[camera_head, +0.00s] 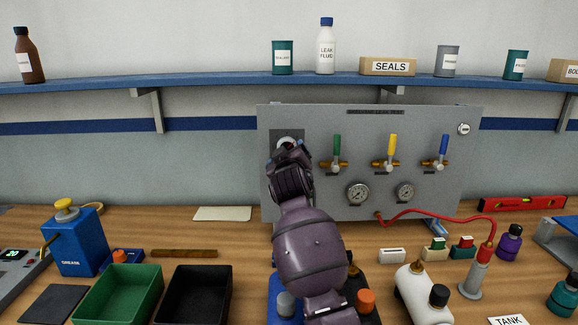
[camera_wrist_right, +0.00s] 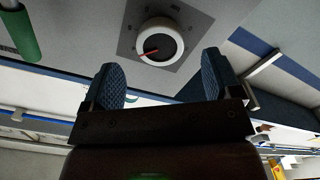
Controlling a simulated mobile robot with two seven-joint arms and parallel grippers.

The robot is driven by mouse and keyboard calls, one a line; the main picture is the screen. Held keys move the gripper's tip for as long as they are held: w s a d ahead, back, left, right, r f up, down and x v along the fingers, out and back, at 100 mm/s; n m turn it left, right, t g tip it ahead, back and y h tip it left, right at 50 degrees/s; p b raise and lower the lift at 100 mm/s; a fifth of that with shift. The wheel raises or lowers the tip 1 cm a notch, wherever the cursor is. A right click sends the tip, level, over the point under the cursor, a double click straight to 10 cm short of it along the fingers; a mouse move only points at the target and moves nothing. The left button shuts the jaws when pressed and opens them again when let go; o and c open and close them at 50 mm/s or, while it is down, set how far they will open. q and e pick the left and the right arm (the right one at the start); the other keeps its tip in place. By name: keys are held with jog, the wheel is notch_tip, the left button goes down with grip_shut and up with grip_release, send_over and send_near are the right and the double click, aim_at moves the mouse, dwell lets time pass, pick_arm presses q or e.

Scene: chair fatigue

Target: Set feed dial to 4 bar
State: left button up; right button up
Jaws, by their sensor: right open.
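The feed dial (camera_wrist_right: 174,32) is a round knob with a white rim, dark face and red pointer on a dark square plate in the right wrist view. In the head view the dial (camera_head: 288,141) is at the upper left of the grey panel (camera_head: 310,120), mostly hidden by my right gripper (camera_head: 290,155). In the wrist view my right gripper (camera_wrist_right: 162,78) is open, its blue padded fingers apart with nothing between them. The dial appears beyond the fingertips, and I see no contact. Its scale numbers cannot be read. My left gripper is not in view.
The panel has green (camera_head: 337,150), yellow (camera_head: 392,150) and blue (camera_head: 443,150) handled valves and two gauges (camera_head: 358,194) right of my arm. A red hose (camera_head: 440,213) runs to a grey fitting (camera_head: 478,275). Green (camera_head: 120,295) and black bins (camera_head: 196,296) stand at the front left.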

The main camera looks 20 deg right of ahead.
jog(key=v, duration=0.6)
jog(key=shift+s, duration=0.3)
jog(key=shift+a, duration=0.1)
